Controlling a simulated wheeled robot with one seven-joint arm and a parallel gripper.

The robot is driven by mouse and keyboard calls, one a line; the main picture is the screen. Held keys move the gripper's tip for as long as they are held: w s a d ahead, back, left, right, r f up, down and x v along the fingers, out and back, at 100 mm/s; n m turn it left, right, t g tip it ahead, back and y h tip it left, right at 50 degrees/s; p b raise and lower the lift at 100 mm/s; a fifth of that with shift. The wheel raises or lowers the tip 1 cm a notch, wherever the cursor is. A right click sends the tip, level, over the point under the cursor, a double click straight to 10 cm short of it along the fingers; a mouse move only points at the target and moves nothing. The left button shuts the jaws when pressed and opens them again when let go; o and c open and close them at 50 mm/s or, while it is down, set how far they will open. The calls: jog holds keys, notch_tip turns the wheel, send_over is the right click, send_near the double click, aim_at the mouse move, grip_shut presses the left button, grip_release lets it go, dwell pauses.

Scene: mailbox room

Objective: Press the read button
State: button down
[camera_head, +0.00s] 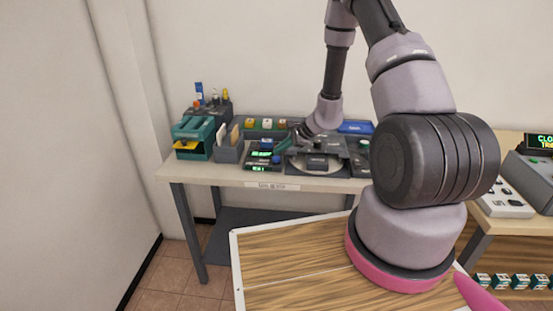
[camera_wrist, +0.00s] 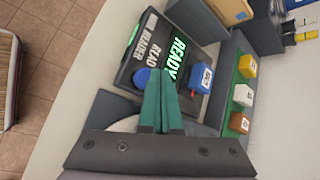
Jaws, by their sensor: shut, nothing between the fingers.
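The reader (camera_wrist: 150,45) is a dark box with white "READ" and "READER" lettering and a lit green "READY" display (camera_wrist: 174,57); it also shows in the head view (camera_head: 262,158) on the left part of the table. A round blue button (camera_wrist: 141,76), taken as the read button, sits by the word "READ", partly hidden by my fingers. My gripper (camera_wrist: 158,72) is shut and empty, its green fingertips over or right beside the button. I cannot tell whether they touch it. In the head view my gripper (camera_head: 281,148) reaches the reader from the right.
A blue labelled block (camera_wrist: 201,75) stands close to the right of my fingers. Yellow (camera_wrist: 248,65), white (camera_wrist: 243,95) and brown (camera_wrist: 239,122) blocks sit in a green tray. A teal organizer (camera_head: 192,137) stands at the table's left end. A second table (camera_head: 510,225) is at right.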

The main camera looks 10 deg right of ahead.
jog(key=shift+f, duration=0.15)
dwell(0.6)
jog(key=shift+f, duration=0.25)
jog(key=shift+f, duration=0.5)
dwell(0.7)
jog(key=shift+r, duration=0.95)
jog(key=shift+r, duration=2.5)
